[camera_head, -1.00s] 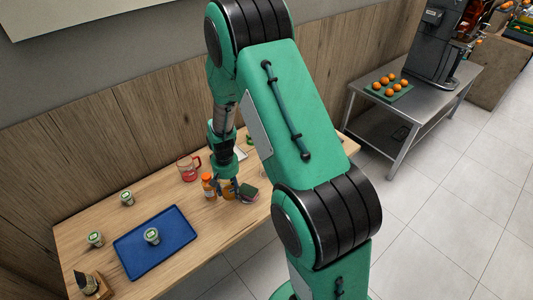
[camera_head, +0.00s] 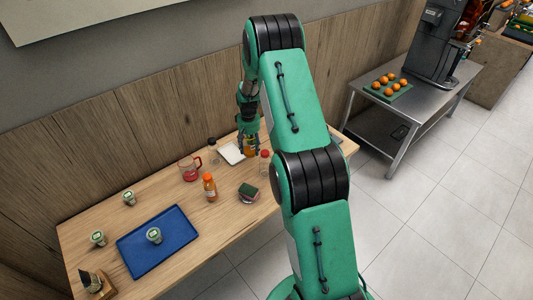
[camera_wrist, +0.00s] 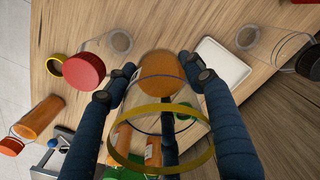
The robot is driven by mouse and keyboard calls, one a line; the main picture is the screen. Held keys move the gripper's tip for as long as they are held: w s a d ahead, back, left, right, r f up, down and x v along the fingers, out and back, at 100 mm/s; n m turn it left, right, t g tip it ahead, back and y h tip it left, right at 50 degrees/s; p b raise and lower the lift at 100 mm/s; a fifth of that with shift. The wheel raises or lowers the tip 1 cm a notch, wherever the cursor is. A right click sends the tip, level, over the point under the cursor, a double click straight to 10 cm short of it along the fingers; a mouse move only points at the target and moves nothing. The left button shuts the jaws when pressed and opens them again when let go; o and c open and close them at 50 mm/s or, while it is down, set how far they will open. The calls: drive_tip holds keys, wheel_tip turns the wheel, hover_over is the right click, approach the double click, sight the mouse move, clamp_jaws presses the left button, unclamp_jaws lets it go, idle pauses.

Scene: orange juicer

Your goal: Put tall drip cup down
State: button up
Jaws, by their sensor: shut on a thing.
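My gripper (camera_head: 249,147) is low over the back right of the wooden table, left of a clear jar with a red cap. In the wrist view its fingers (camera_wrist: 160,88) are closed around a clear tall drip cup with a yellow rim (camera_wrist: 128,163). An orange disc shows at the cup's far end, within its outline. In the head view the cup (camera_head: 250,151) is a small orange-tinted patch, mostly hidden by the fingers. I cannot tell whether its base touches the table.
The red-capped jar (camera_head: 265,167) stands close on the right. A white tray (camera_head: 231,154) and a dark-lidded jar (camera_head: 213,151) are on the left. A blue tray (camera_head: 140,262) lies left.

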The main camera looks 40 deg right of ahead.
drive_tip(key=w+d+p, duration=0.1)
drive_tip(key=w+d, duration=0.1)
drive_tip(key=d, duration=1)
drive_tip(key=shift+w+d, duration=0.25)
drive_tip(key=shift+w, duration=0.05)
drive_tip(key=shift+f, duration=3.1)
drive_tip(key=shift+f, duration=1.85)
drive_tip(key=shift+f+b, duration=0.15)
drive_tip(key=shift+b, duration=0.15)
drive_tip(key=o, duration=1.2)
